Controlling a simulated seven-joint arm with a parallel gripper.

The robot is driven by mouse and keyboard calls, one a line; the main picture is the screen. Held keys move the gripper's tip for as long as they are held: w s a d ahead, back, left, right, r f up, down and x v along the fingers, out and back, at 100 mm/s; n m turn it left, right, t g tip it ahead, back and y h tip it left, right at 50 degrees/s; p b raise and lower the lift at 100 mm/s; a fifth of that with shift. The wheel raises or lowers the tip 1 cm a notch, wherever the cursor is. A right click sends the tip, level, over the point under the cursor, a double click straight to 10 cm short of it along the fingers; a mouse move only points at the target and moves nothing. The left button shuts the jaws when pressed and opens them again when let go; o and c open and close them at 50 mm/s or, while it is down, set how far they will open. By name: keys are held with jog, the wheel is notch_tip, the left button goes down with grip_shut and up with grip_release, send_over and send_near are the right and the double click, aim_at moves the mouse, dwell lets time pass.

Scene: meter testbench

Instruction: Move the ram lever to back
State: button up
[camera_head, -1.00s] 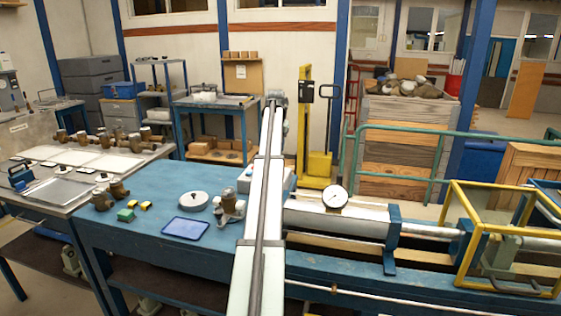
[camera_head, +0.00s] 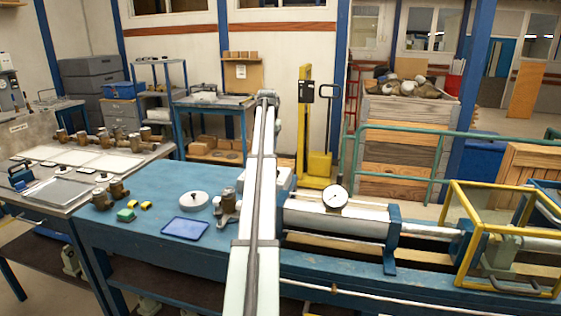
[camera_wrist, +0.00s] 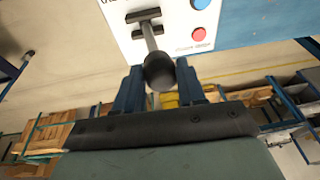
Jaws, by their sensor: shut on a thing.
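The ram lever (camera_wrist: 151,38) is a grey rod with a black round knob (camera_wrist: 159,71), on a white control panel (camera_wrist: 185,22) in the wrist view. The rod comes out of a dark slot piece on the panel. My gripper (camera_wrist: 160,80) has its two blue fingers on either side of the knob and is shut on it. In the head view my arm crosses the middle of the picture and hides the lever and my gripper. Part of a white box (camera_head: 284,179) shows beside the arm on the blue bench.
A blue button (camera_wrist: 200,4) and a red button (camera_wrist: 198,33) sit on the panel beside the lever. A round gauge (camera_head: 334,197) stands on the grey cylinder (camera_head: 335,220).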

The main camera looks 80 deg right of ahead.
jog(key=shift+w, duration=0.3)
jog(key=shift+o, duration=0.3)
jog(key=shift+w+f, duration=0.25)
jog(key=shift+w, duration=0.85)
jog(key=shift+o, duration=0.5)
jog(key=shift+w+f, duration=0.55)
jog(key=shift+w, duration=0.35)
jog(key=o, duration=0.7)
jog(key=shift+w+f, duration=0.1)
jog(key=o, duration=0.8)
